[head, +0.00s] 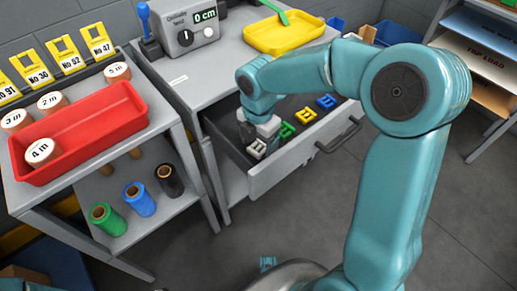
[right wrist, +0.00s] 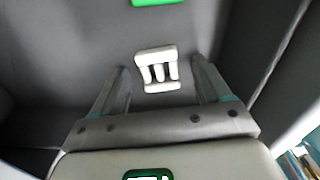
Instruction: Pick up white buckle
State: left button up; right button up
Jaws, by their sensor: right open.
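The white buckle (head: 257,148) lies in the open drawer at its left end, close to my right gripper. In the right wrist view the white buckle (right wrist: 158,69) lies on the drawer floor between and just beyond the fingertips. My right gripper (right wrist: 160,80) is open and empty, with one finger to each side of the buckle. In the head view the right gripper (head: 247,137) reaches down into the drawer, its fingers partly hidden by the wrist. My left gripper is not in view.
The drawer (head: 290,160) also holds a green buckle (head: 286,130), a yellow buckle (head: 306,116) and a blue buckle (head: 326,101) in a row. Its walls stand close around the right gripper. A shelf with a red tray (head: 95,140) stands at left.

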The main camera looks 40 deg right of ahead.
jog(key=shift+r, duration=0.1)
jog(key=c, duration=1.1)
